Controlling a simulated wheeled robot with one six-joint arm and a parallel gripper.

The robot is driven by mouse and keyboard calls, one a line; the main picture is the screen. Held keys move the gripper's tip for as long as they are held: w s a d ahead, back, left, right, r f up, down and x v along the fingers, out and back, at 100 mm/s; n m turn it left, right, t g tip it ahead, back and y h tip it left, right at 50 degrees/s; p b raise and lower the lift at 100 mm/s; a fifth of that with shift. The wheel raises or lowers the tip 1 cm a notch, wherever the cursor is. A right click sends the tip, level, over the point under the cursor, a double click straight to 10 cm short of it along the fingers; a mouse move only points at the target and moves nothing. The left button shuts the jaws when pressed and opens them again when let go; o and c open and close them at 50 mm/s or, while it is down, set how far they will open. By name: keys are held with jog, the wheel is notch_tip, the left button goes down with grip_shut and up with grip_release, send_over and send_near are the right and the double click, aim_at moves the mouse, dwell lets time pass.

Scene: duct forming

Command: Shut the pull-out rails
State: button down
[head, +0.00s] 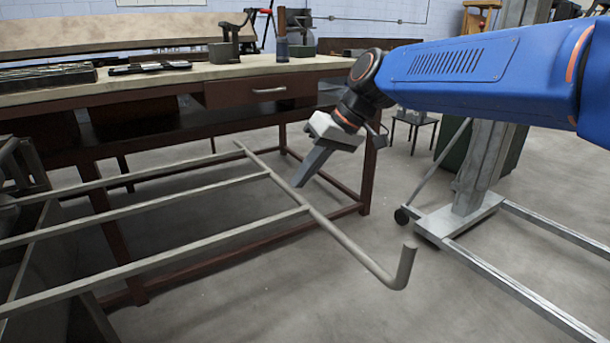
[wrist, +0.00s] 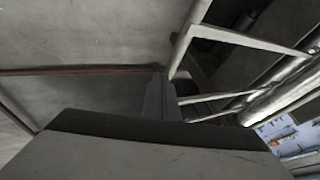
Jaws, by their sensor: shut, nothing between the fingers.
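The pull-out rails (head: 170,205) are grey metal bars that reach out from a machine at the left. Their far ends join a long cross bar (head: 345,243) with an upturned end at the front right. The rails stand extended over the floor. My gripper (head: 300,183) is shut and empty, pointing down at the cross bar near its middle; I cannot tell whether it touches. In the wrist view the shut fingers (wrist: 160,97) show close beside the cross bar (wrist: 187,35), with the rails (wrist: 250,42) running off to the right.
A workbench (head: 200,78) with a drawer (head: 262,90), vises and tools stands behind the rails. A metal stand (head: 465,215) with long floor legs is at the right. The floor (head: 330,310) in front of the cross bar is clear.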

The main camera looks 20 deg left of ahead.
jog(key=s+a, duration=1.6)
jog(key=s, duration=0.3)
jog(key=s+a, duration=1.6)
jog(key=s, duration=0.3)
jog(key=shift+s+a, duration=0.2)
jog(key=shift+a, duration=0.15)
jog(key=shift+s+r, duration=0.1)
jog(key=shift+r, duration=0.05)
jog(key=w+d+r, duration=0.4)
jog(key=d+r, duration=0.4)
jog(key=shift+w+r, duration=0.25)
jog(key=shift+r, duration=0.1)
jog(key=shift+d, duration=0.1)
